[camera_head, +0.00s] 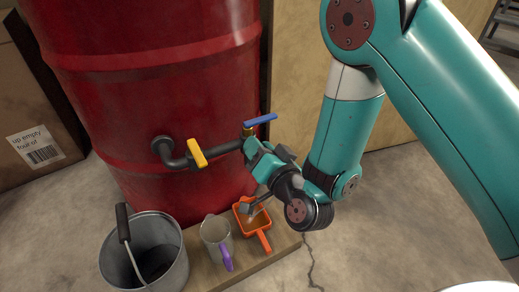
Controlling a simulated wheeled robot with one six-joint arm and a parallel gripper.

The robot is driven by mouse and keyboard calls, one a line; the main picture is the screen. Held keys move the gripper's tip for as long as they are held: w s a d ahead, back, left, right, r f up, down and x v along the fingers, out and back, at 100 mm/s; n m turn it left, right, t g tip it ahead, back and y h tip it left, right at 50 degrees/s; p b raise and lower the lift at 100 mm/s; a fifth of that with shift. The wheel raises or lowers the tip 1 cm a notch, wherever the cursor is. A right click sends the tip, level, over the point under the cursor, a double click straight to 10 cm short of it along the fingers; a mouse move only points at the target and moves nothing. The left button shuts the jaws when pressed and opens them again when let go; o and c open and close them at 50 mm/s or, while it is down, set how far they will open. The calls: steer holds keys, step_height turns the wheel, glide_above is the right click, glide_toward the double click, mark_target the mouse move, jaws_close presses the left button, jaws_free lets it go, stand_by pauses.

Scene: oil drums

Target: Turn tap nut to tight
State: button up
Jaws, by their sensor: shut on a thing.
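A red drum (165,70) has a dark pipe (178,160) coming out of its side. A yellow lever (197,153) sits on the pipe. A blue lever (260,120) sits further right, on the tap end. My gripper (250,147) reaches in from the right and is shut at the tap, just below the blue lever. The tap nut is hidden between the jaws, so its angle and tightness cannot be seen.
The jug and orange container are on a wooden board (240,277). A cardboard box (30,110) is at left. Floor at lower right is clear.

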steer(key=shift+f+m+b, duration=0.2)
steer(key=shift+m+b, duration=0.65)
steer(key=shift+m, duration=1.25)
steer(key=o, duration=0.9)
steer(key=shift+o, duration=0.2)
steer(key=shift+d, duration=0.1)
